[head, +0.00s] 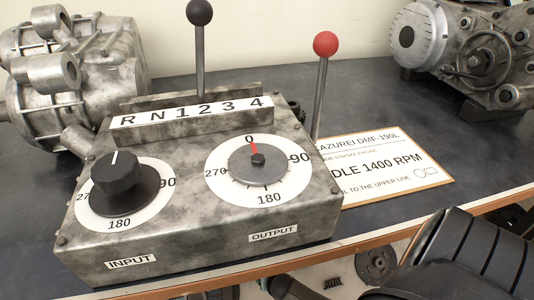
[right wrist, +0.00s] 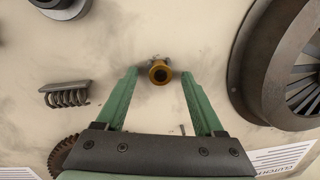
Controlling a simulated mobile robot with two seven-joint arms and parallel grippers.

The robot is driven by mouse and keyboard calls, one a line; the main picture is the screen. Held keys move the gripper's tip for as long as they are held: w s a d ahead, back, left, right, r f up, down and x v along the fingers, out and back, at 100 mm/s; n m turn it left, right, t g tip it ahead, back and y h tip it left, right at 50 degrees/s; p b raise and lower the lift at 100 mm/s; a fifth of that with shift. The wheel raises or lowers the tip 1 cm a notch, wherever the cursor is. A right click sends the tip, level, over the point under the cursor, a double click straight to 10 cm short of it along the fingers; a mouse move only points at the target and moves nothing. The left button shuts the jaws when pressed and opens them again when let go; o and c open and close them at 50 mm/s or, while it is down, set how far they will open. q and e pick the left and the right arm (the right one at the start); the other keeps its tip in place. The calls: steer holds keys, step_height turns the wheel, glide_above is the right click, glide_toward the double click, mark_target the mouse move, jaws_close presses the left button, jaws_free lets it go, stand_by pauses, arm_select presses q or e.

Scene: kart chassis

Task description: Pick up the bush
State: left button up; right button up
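The bush (right wrist: 160,73) is a small golden-brown hollow cylinder, seen in the right wrist view with its dark round opening facing the camera. It lies on or stands from a pale, stained surface. My right gripper (right wrist: 158,76) has its two green fingers spread wide, one to each side of the bush. There is a visible gap between each fingertip and the bush, and nothing is held. How far the fingertips are above the surface is hard to tell. The bush cannot be made out in the head view. My left gripper is in neither view.

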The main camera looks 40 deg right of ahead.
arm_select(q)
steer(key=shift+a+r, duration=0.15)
arm_select(e)
jaws_close()
stand_by(0.4)
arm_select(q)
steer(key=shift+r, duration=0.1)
arm_select(e)
steer(key=shift+r, duration=0.2)
